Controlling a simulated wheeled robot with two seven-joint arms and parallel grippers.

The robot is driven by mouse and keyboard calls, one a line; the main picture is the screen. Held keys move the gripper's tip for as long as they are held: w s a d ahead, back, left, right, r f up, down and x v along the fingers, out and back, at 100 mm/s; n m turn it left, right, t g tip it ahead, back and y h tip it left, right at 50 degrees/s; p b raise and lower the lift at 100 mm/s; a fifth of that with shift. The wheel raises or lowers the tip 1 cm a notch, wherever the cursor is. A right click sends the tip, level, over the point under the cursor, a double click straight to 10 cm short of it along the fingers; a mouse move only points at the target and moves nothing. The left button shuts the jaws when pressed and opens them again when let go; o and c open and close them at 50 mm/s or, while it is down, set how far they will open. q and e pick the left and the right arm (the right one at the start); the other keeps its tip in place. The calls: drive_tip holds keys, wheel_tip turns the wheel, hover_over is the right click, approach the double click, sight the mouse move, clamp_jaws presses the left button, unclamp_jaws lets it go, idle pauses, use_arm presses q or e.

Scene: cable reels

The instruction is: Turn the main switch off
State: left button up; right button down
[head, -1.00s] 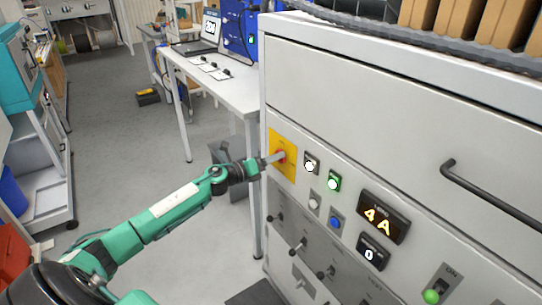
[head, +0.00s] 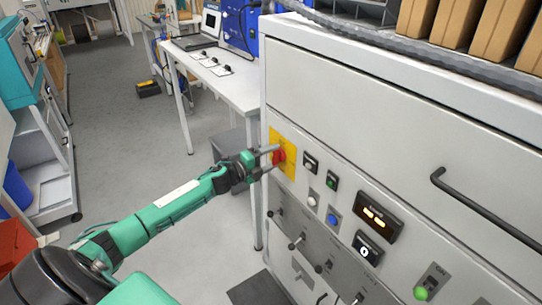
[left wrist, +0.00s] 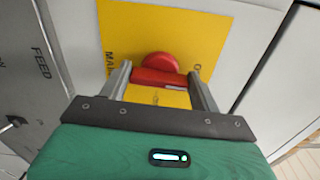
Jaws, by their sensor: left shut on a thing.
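The main switch (head: 280,157) is a red rotary knob on a yellow plate (head: 289,144) at the left end of the grey panel. In the left wrist view, the red handle (left wrist: 158,78) lies crosswise between the two fingers, in front of the round red base. My left gripper (head: 275,158) is shut on this handle; its fingers also show in the wrist view (left wrist: 159,72). The yellow plate's lettering is partly covered by the fingers. My right gripper is not in view.
The panel carries a display (head: 379,218) showing two dashes, a dark green button (head: 332,181), a blue button (head: 332,219) and a lit green lamp (head: 421,293). A black drawer handle (head: 485,215) sticks out at right. A white table (head: 225,84) stands behind my left arm.

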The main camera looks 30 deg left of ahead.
use_arm(q)
drive_tip(key=shift+a+n, duration=0.1)
drive_tip(key=shift+n, duration=0.3)
drive_tip(key=o, duration=1)
drive_tip(key=shift+b+v, duration=1.7)
drive_tip(key=shift+v, duration=5.25)
